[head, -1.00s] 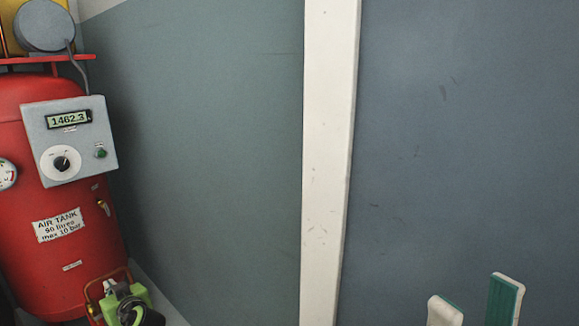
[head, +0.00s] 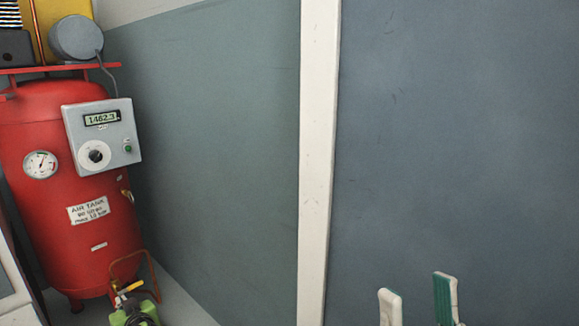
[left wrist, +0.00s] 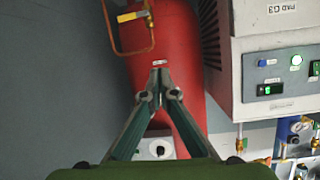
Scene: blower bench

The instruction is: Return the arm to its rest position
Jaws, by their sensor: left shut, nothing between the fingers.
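My left gripper (left wrist: 158,75) shows in the left wrist view. Its dark green fingers are shut, their tips meeting with nothing between them, in front of the red air tank (left wrist: 180,45). The left gripper does not show in the head view. My right gripper (head: 418,300) shows at the bottom right of the head view as two upright fingertips, white outside and green inside. They stand apart with nothing between them; the rest is below the frame.
In the head view the red air tank (head: 60,240) stands at left with a grey meter box (head: 102,135). A copper pipe (head: 152,270) and a lime-green item (head: 130,318) are beside it. A white post (head: 315,160) divides the wall. A white machine (left wrist: 275,60) shows in the left wrist view.

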